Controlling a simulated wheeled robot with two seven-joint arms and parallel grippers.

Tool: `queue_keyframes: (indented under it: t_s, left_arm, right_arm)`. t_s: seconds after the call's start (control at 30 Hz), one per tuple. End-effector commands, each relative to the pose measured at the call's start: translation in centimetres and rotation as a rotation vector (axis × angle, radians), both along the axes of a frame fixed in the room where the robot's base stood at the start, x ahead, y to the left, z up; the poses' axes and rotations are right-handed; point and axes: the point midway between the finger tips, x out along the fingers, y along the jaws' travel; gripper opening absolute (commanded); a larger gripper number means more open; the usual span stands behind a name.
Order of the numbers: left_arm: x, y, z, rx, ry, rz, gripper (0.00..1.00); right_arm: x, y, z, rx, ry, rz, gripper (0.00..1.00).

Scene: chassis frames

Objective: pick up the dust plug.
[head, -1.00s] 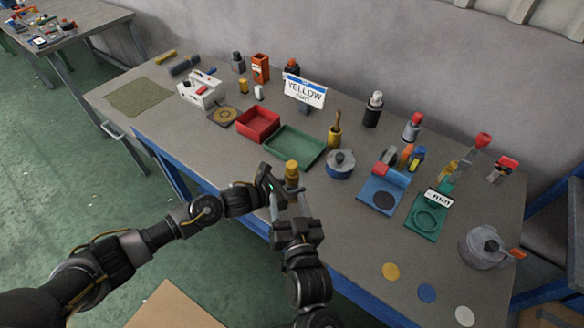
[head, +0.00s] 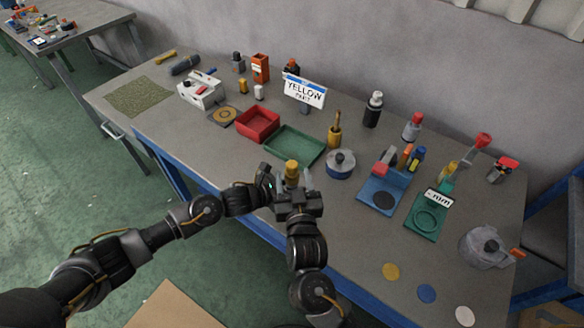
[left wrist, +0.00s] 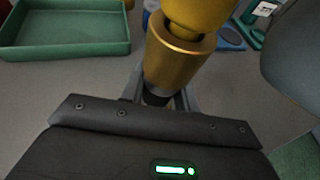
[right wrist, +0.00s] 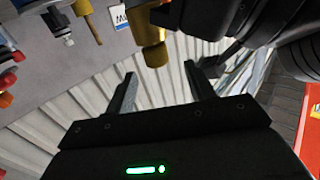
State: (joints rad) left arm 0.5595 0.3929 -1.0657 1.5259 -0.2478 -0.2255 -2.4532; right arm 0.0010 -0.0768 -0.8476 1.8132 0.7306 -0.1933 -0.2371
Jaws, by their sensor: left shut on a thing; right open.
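A brass fitting (left wrist: 178,62) with a yellow piece (left wrist: 200,12) on top, which looks like the dust plug, is held upright above the table's front edge. The yellow top shows in the head view (head: 291,167) and in the right wrist view (right wrist: 155,55). My left gripper (head: 274,185) is shut on the fitting's lower part; its fingers are partly hidden in the left wrist view. My right gripper (head: 296,187) is open. In the right wrist view its fingers (right wrist: 160,78) are apart, close to the yellow top, with nothing between them.
A green tray (head: 275,140) and a red tray (head: 246,132) lie behind the grippers. A "YELLOW PART" sign (head: 304,92) stands behind. A round grey-blue pot (head: 340,172) is to the right. Blue (head: 367,199) and green (head: 418,229) fixtures stand farther right. Front right has flat coloured discs.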

Motion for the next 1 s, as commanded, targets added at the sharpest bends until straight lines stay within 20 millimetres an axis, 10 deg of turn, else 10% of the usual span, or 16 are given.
queue_keyframes:
  t_s: [0.77,1.0]
  left_arm:
    - [0.0,0.0,0.0,0.001,0.001,0.000,0.01]
    - [0.0,0.0,0.0,0.001,0.001,0.000,0.01]
  right_arm:
    - [5.2,0.4,-0.3,0.001,0.001,0.000,0.54]
    - [5.2,0.4,-0.3,0.000,0.000,0.000,0.26]
